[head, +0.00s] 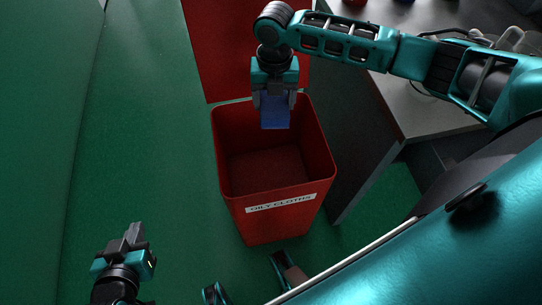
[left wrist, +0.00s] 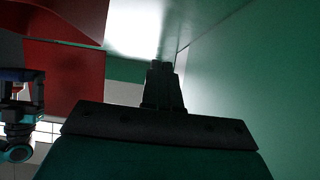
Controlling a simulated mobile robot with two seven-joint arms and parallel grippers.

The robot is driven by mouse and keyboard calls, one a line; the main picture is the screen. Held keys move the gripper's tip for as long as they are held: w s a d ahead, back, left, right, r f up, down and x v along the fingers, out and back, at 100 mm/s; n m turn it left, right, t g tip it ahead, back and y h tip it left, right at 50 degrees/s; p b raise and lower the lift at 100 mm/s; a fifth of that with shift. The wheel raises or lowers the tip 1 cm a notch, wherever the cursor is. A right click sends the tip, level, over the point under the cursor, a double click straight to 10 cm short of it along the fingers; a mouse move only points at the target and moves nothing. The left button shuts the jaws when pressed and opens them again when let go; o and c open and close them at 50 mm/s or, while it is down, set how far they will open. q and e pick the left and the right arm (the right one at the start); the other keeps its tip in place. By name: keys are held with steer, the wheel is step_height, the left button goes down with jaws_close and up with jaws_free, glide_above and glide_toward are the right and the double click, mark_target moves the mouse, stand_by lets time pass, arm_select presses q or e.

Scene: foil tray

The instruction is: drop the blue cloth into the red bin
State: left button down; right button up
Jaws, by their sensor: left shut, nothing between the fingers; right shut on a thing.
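The blue cloth (head: 275,112) hangs from my right gripper (head: 275,100), which is shut on it. In the head view the cloth is over the far part of the open red bin (head: 278,222), near its back rim. The bin stands upright on the floor with a white label reading "OILY CLOTHS", and the part of its inside that shows looks empty. My left gripper (head: 133,236) is shut and empty, low at the left, apart from the bin. In the left wrist view its closed fingers (left wrist: 162,85) show.
A grey bench (head: 425,112) stands right of the bin, with cables and small items on its top. A red panel (head: 220,50) is behind the bin. The green floor (head: 150,130) left of the bin is clear, with a green wall at the far left.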

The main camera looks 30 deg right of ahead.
steer(key=shift+w+d+f+n, duration=0.2)
steer(key=shift+f+n, duration=0.1)
steer(key=shift+n, duration=0.5)
arm_select(q)
step_height(320, 180, down, 6)
steer(key=d+b, duration=0.1)
steer(key=b, duration=0.7)
steer(key=shift+w+f, duration=0.15)
steer(key=shift+w, duration=0.25)
arm_select(e)
step_height(320, 180, down, 6)
steer(key=shift+r, duration=0.15)
arm_select(q)
steer(key=shift+d, duration=0.1)
steer(key=shift+s, duration=0.15)
arm_select(e)
steer(key=o, duration=1.1)
step_height(320, 180, up, 12)
steer(key=p, duration=0.3)
steer(key=shift+a+f, duration=0.1)
steer(key=shift+f, duration=0.1)
arm_select(q)
steer(key=shift+r+p, duration=0.4)
steer(key=shift+r, duration=1.45)
arm_select(e)
steer(key=shift+r, duration=0.65)
